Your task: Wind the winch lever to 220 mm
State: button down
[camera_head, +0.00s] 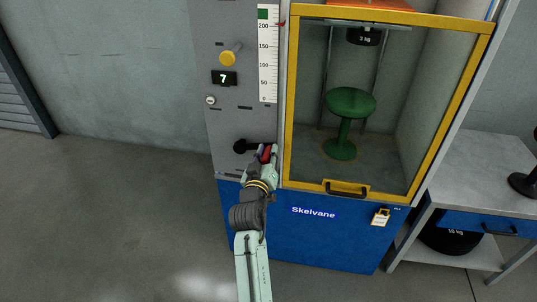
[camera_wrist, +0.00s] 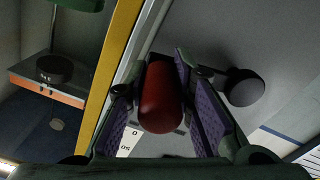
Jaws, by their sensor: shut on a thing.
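The winch lever has a black hub (camera_head: 240,146) low on the grey panel and an arm ending in a red grip. The lever points right in the head view. My gripper (camera_head: 267,152) is shut on the red grip (camera_wrist: 160,98), which lies between the purple finger pads in the wrist view. The black hub also shows in the wrist view (camera_wrist: 243,87), right of the fingers. The millimetre scale (camera_head: 268,65) runs from 0 to above 200, and a red pointer (camera_head: 281,24) stands a little above the 200 mark, near the green band.
A yellow-framed guard door (camera_head: 290,110) closes the chamber right of the panel, with a green stool (camera_head: 349,105) under a 3 kg weight (camera_head: 363,36). A yellow knob (camera_head: 228,58), a display reading 7 (camera_head: 223,78) and a padlock (camera_head: 381,216) are nearby. The left floor is clear.

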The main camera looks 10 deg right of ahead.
jog(key=shift+r, duration=0.2)
jog(key=c, duration=1.8)
grip_release()
jog(key=o, duration=0.4)
jog(key=shift+f, duration=0.2)
jog(key=v, duration=1.2)
